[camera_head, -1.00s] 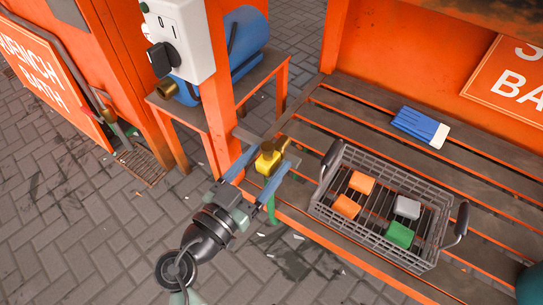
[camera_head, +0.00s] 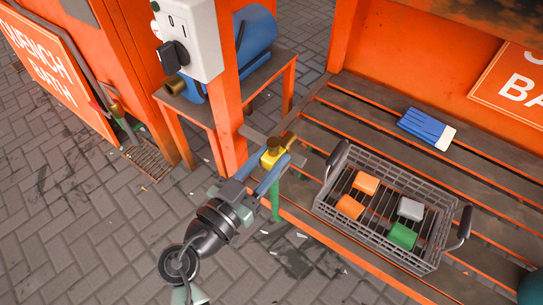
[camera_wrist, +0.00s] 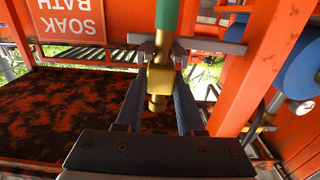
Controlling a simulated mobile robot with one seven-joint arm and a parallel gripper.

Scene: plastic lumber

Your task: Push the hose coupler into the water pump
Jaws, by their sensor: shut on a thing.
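The hose coupler (camera_head: 271,158) is a yellow and brass fitting beside the orange post, with a green hose (camera_head: 275,203) hanging below it. My gripper (camera_head: 268,161) is shut on the coupler, one blue finger on each side. The wrist view also shows the coupler (camera_wrist: 159,82) between the fingers, with the green hose (camera_wrist: 166,14) at its top end. A grey bracket (camera_wrist: 203,46) is close around the coupler; I cannot tell if it still bears it. The blue water pump (camera_head: 256,37) lies on a small stand behind the post, its brass port (camera_head: 174,85) facing left, apart from the coupler.
The orange post (camera_head: 229,125) and a white switch box (camera_head: 190,40) stand between my gripper and the pump. A grey wire basket (camera_head: 328,205) with coloured blocks and a blue packet (camera_head: 424,126) lie on the slatted bench. The paving at left is open.

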